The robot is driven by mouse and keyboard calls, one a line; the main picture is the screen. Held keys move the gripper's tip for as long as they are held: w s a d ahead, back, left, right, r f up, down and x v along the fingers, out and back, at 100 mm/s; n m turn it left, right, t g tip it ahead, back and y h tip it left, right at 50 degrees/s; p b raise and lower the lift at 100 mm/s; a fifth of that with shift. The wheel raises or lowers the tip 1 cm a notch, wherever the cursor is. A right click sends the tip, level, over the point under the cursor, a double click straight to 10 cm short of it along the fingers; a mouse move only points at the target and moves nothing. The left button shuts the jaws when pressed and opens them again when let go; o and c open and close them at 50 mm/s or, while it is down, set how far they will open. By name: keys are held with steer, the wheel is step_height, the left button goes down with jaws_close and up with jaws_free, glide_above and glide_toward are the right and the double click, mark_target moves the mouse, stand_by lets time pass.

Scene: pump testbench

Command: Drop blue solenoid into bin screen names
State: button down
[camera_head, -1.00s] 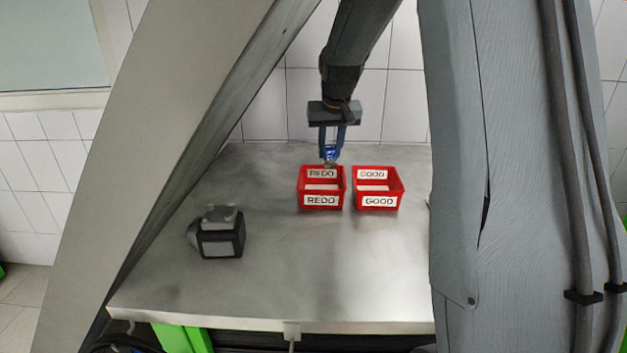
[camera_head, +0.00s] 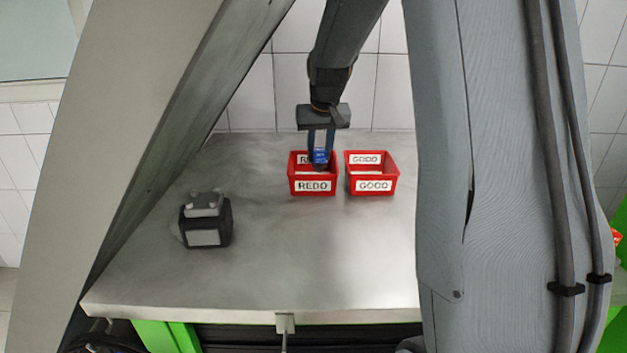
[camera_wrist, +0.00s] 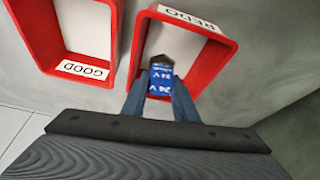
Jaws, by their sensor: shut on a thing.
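My gripper (camera_head: 320,152) is shut on the blue solenoid (camera_head: 320,157). It holds the solenoid over the opening of the red REDO bin (camera_head: 313,187), on the left of the two bins. In the wrist view the blue solenoid (camera_wrist: 161,77) sits between my fingertips, in front of the REDO bin (camera_wrist: 222,62). How far it reaches below the rim is hard to tell. The red GOOD bin (camera_head: 373,186) stands just to the right; it shows at the upper left in the wrist view (camera_wrist: 50,72). The screen is not clearly readable.
A dark boxy device (camera_head: 206,220) with a light front panel stands on the left of the metal table (camera_head: 270,275). A white tiled wall (camera_head: 250,95) is behind the table. The table's middle and front are clear.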

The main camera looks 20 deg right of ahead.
steer(key=c, duration=1.3)
jaws_free()
steer(key=shift+c, duration=0.2)
steer(key=v, duration=0.8)
steer(key=shift+b, duration=0.45)
